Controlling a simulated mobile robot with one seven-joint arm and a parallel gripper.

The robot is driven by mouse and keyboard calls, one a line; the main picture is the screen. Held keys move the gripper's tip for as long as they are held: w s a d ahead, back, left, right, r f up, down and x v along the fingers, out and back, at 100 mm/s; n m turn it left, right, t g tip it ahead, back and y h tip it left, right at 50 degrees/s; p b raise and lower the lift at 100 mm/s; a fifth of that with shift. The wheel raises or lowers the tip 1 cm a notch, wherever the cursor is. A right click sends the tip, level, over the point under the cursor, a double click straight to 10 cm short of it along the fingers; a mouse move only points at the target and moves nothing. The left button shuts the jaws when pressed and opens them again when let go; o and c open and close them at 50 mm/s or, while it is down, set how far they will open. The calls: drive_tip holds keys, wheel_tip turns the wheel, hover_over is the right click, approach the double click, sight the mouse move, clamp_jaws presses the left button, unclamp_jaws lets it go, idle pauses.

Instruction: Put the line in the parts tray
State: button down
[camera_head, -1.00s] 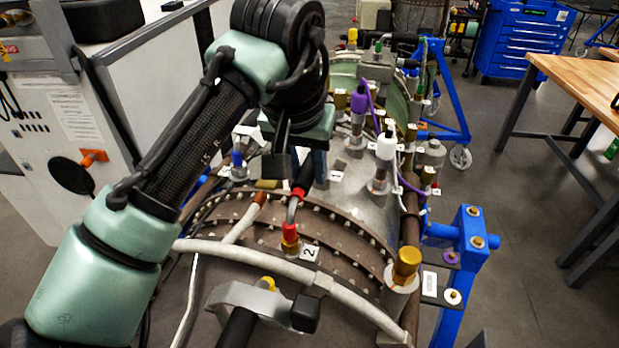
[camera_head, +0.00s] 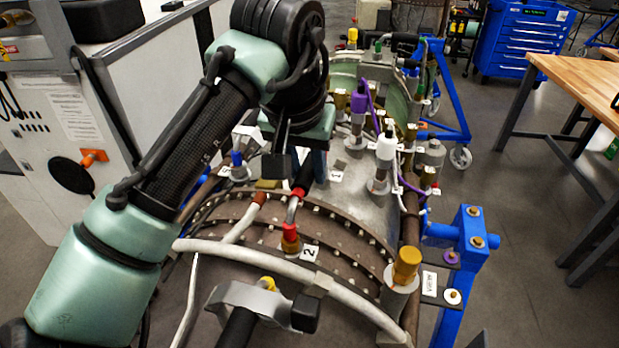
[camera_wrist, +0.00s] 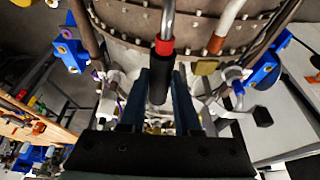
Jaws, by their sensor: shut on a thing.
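The line (camera_head: 293,210) is a bent metal tube with red collars and a black end sleeve, in the middle of the head view. Its lower red end is at a brass fitting beside a tag marked 2; I cannot tell if it is still joined there. In the wrist view the line (camera_wrist: 157,88) runs down from the top, its black sleeve between my fingers. My gripper (camera_wrist: 161,108) is shut on that sleeve. In the head view my wrist hides part of the gripper. I cannot make out a parts tray in either view.
The turbine casing (camera_head: 345,215) lies under the line, with pipes and capped fittings around it. A gold-capped fitting (camera_head: 406,266) stands at the right, by a blue stand (camera_head: 468,240). A grey cabinet (camera_head: 60,120) is at left. A wooden bench (camera_head: 585,75) is across the floor.

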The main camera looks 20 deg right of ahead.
sight(309, 163)
drive_tip(key=shift+r, duration=0.2)
drive_tip(key=shift+r+p, duration=0.35)
drive_tip(key=shift+p, duration=0.1)
drive_tip(key=shift+r, duration=0.25)
drive_tip(key=shift+r+p, duration=0.75)
drive_tip(key=shift+p, duration=0.25)
